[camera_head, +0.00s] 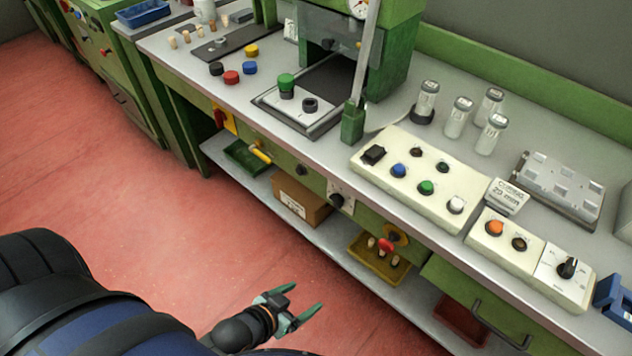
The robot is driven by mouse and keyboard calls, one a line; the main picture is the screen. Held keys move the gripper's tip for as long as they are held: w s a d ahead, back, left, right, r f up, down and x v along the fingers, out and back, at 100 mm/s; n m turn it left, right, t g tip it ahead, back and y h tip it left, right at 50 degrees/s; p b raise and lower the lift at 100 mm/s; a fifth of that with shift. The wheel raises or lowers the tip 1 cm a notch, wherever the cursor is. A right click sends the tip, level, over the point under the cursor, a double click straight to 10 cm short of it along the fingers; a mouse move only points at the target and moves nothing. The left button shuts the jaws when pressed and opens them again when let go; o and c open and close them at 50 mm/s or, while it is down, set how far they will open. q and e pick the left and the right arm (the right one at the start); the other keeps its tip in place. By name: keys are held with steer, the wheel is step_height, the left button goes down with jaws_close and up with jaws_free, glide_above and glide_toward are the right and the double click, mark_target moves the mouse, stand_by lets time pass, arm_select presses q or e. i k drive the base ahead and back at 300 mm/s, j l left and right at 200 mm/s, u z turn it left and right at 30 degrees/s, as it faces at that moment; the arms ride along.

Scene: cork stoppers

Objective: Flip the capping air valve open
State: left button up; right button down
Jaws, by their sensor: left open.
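A lever with a yellow handle (260,153) sticks out from the green front panel of the bench, below the worktop. It looks like the air valve, but I see no label that confirms it. The handle slants down to the right, and its valve body is too small to make out. My left gripper (303,312) is at the bottom middle, over the red floor in front of the bench. Its two greenish fingers are apart with nothing between them. It is well clear of the yellow handle. My right gripper is not in view.
The worktop holds a green press (385,60), a cream button panel (420,183), several glass jars and coloured caps. A lower shelf carries a cardboard box (300,200) and a yellow tray (372,262). A red-and-yellow switch (224,118) is left of the handle. The floor is free.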

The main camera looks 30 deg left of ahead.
mark_target(251, 148)
steer(key=u, duration=0.7)
steer(key=j+z, duration=0.1)
